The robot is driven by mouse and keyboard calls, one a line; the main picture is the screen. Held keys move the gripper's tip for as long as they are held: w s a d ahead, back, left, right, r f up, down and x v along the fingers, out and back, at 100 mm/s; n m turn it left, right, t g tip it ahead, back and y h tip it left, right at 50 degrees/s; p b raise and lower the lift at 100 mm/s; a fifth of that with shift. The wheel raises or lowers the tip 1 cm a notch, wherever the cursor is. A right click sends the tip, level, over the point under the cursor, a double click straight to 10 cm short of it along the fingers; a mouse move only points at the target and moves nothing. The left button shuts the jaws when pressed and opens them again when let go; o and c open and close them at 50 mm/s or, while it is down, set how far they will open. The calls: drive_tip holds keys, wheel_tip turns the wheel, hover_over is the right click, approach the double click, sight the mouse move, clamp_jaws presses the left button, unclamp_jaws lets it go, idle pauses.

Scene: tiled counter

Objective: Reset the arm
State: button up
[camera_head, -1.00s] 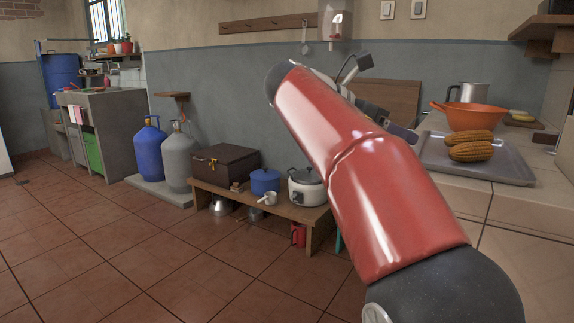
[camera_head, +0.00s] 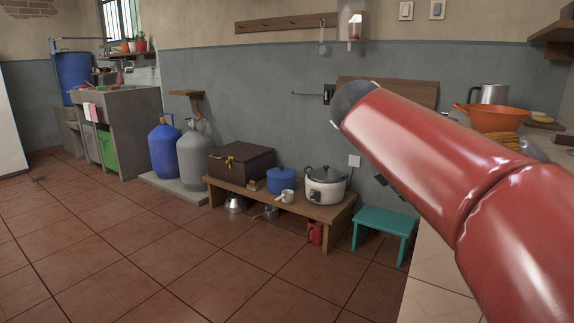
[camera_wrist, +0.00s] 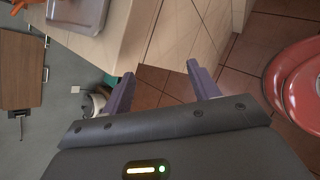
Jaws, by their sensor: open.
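My gripper (camera_wrist: 158,90) shows in the wrist view with its two purple fingers apart and nothing between them. Below and beyond the fingers are the tiled floor and the side of the counter. In the head view my red arm reaches from the lower right up toward the middle, and it hides the gripper almost wholly. Part of the counter (camera_head: 437,285) shows beneath the arm.
An orange colander (camera_head: 497,119) and a metal pot (camera_head: 490,94) stand on the counter at right. Corn (camera_head: 505,143) is partly hidden by my arm. A low wooden bench (camera_head: 335,216) holds a rice cooker (camera_head: 325,186). A teal stool (camera_head: 385,222) stands beside it. Open floor lies at left.

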drive_tip(key=s+a+f+m+y+p, duration=0.1)
drive_tip(key=s+a+f+m+y, duration=0.2)
drive_tip(key=s+f+m, duration=0.5)
drive_tip(key=s+a+f+m+t+y+p, duration=0.1)
drive_tip(key=s+a+f+m+y, duration=0.3)
drive_tip(key=s+f+m, duration=0.4)
wheel_tip(320, 180, down, 3)
drive_tip(key=s+y, duration=0.1)
drive_tip(key=s, duration=0.1)
drive_tip(key=shift+s+a+t+y, duration=0.2)
drive_tip(key=shift+s+t+y, duration=0.1)
drive_tip(key=shift+s, duration=0.1)
drive_tip(key=shift+a+f, duration=0.1)
drive_tip(key=shift+f, duration=0.05)
drive_tip(key=shift+c, duration=0.2)
